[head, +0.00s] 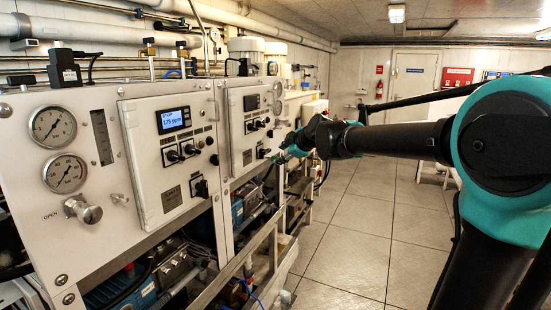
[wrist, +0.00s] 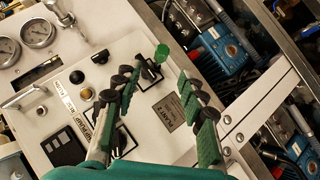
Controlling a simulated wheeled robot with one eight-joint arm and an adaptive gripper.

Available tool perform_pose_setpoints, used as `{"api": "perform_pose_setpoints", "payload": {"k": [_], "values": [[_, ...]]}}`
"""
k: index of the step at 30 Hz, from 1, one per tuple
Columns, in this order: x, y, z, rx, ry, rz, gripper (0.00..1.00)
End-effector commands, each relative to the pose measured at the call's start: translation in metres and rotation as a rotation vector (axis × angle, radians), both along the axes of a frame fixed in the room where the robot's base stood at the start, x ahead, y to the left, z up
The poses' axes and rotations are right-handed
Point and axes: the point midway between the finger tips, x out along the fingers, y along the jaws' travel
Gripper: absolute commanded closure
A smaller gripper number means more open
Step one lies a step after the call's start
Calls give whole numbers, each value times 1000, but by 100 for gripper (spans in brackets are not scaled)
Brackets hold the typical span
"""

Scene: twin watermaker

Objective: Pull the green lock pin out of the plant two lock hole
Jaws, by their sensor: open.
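The green lock pin (wrist: 161,53) shows its round green head in the wrist view, near a black switch on the white panel. My gripper (wrist: 161,78) is open, with a finger on either side of the picture's middle. The lock hole is hidden. In the head view my gripper (head: 292,143) is at the right side of the second panel (head: 247,125), where its fingers are too small to read.
A grey label plate (wrist: 177,112) reading "PLANT" sits on the panel, with black switches around it. Blue pumps (wrist: 232,47) and metal frame rails lie beside the panel. In the head view, the nearer panel (head: 172,145) has a lit display. The tiled floor (head: 350,235) is clear.

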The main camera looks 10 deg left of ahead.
Motion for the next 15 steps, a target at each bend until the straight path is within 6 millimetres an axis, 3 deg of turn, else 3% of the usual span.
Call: {"api": "perform_pose_setpoints", "payload": {"k": [6, 15], "values": [[24, 18, -17, 0, -1, 1, 59], [40, 29, -29, 0, 0, 0, 59]]}}
